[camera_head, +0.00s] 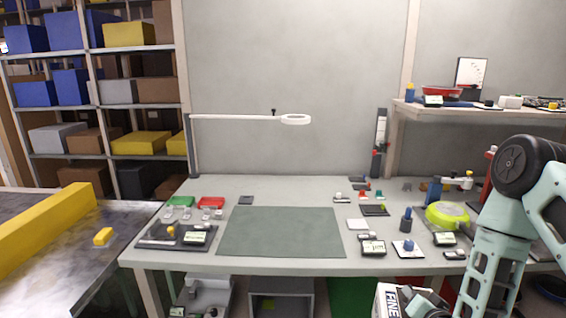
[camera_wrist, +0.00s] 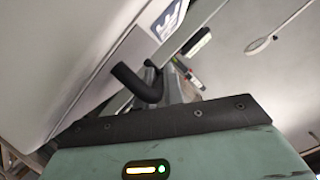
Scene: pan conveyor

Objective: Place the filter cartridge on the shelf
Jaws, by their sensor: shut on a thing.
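A white box with large black letters (camera_head: 387,304), which looks to be the filter cartridge, shows at the bottom edge of the head view, in front of the table and partly cut off. My gripper (camera_head: 414,296) is against its right side, low and in front of the table edge, shut on it. In the wrist view a large pale surface with a dark-marked label fills the upper left, close to my gripper. A dark bent part and a grey part stand at the jaws there; the contact itself is unclear. The shelf (camera_head: 398,106) is at the upper right.
A lamp arm (camera_head: 240,117) crosses above. Bins stand below.

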